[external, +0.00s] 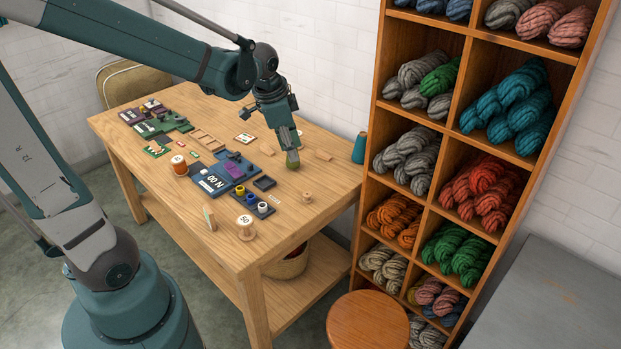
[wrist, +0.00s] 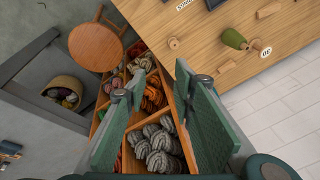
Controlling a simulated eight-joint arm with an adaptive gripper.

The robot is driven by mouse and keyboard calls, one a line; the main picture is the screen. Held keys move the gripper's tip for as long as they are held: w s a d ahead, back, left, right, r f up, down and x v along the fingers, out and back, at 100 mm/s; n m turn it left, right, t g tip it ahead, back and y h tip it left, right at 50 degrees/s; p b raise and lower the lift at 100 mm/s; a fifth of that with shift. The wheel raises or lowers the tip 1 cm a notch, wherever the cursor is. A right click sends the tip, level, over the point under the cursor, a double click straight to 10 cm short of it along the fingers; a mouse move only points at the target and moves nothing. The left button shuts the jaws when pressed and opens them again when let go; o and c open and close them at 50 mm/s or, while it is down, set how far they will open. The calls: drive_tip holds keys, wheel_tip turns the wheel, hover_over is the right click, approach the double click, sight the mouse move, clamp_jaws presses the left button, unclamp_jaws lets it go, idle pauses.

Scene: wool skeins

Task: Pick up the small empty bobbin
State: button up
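The small empty bobbin (external: 307,197) is plain pale wood and sits near the right edge of the table in the external view. In the wrist view, a small wooden bobbin (wrist: 173,43) shows close to the table edge, beyond my fingertips. My gripper (external: 291,152) is over the table's right part, behind and left of the bobbin, apart from it. In the wrist view my gripper (wrist: 160,90) has its two green finger pads wide apart with nothing between them. An olive-green rounded piece (wrist: 234,38) lies on the table; it also shows just below my fingers (external: 292,162).
A larger spool marked 50 (external: 246,229) stands at the table's front edge. A dark tray with small spools (external: 252,201) lies left of the bobbin. A teal cone (external: 360,148) stands at the back right. The wool shelf (external: 427,177) and round stool (external: 368,322) are beside the table.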

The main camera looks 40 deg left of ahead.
drive_tip(key=w+a+f+m+g, duration=0.2)
drive_tip(key=w+f+m, duration=0.2)
drive_tip(key=w+f, duration=0.4)
drive_tip(key=m+g, duration=0.1)
drive_tip(key=m, duration=0.1)
approach(308, 194)
drive_tip(key=shift+f+m, duration=0.4)
drive_tip(key=shift+f, duration=0.25)
drive_tip(key=shift+f, duration=0.1)
drive_tip(key=shift+f, duration=1.2)
drive_tip(key=shift+a+f, duration=0.1)
drive_tip(key=shift+f, duration=0.05)
drive_tip(key=shift+w+f+b, duration=0.1)
drive_tip(key=shift+f+b, duration=0.35)
drive_tip(key=shift+f, duration=2)
drive_tip(key=c, duration=0.4)
